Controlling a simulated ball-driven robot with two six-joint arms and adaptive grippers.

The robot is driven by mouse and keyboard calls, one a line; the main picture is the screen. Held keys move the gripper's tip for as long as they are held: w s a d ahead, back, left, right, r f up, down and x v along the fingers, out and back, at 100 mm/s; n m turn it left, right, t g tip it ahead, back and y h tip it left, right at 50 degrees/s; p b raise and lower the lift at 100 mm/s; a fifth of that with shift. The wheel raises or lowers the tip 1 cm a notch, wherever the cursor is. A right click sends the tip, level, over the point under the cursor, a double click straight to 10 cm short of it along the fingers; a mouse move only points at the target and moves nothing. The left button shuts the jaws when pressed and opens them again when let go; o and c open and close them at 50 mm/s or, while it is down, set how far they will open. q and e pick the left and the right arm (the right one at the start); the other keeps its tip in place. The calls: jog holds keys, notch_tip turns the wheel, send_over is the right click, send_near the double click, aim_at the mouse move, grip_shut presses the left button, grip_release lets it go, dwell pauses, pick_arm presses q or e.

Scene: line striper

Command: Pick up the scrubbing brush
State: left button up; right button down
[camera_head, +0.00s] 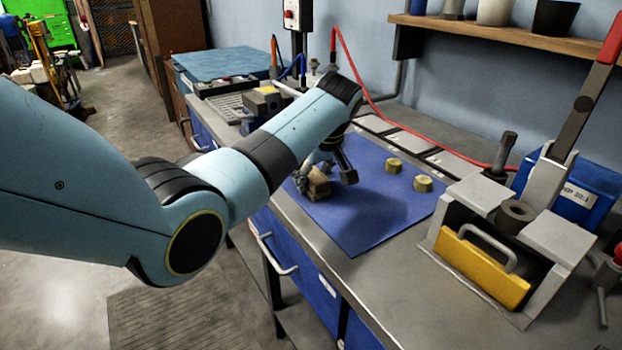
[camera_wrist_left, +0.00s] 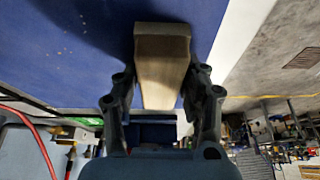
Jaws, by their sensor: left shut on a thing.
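The scrubbing brush (camera_head: 319,187), a small brown block, is at the left part of the blue mat (camera_head: 362,225) in the head view. In the left wrist view the brush (camera_wrist_left: 161,70) shows as a tan-brown block between the fingers. My left gripper (camera_head: 323,174) reaches down to it from above and is shut on it. The fingers also show on both sides of the brush in the left wrist view (camera_wrist_left: 162,90). The gripper partly hides the brush in the head view. I cannot tell whether the brush touches the mat. My right gripper is not in view.
Two small yellowish pieces (camera_head: 393,165) (camera_head: 423,184) stand on the mat to the right. A grey machine with a yellow plate (camera_head: 480,270) and a tall lever (camera_head: 580,115) stands at the right. A red hose (camera_head: 440,148) runs along the back. The mat's front is clear.

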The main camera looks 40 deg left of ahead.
aim_at(314, 172)
pick_arm(q)
jog(key=c, duration=0.3)
jog(key=shift+r, duration=0.1)
jog(key=shift+r, duration=0.25)
notch_tip(314, 172, up, 4)
jog(key=shift+d+r+b, duration=0.15)
jog(key=shift+b, duration=0.15)
jog(key=s+d+r, duration=0.3)
jog(key=d+r, duration=0.3)
jog(key=d, duration=0.5)
jog(key=shift+r+b, duration=0.3)
jog(key=shift+b, duration=0.05)
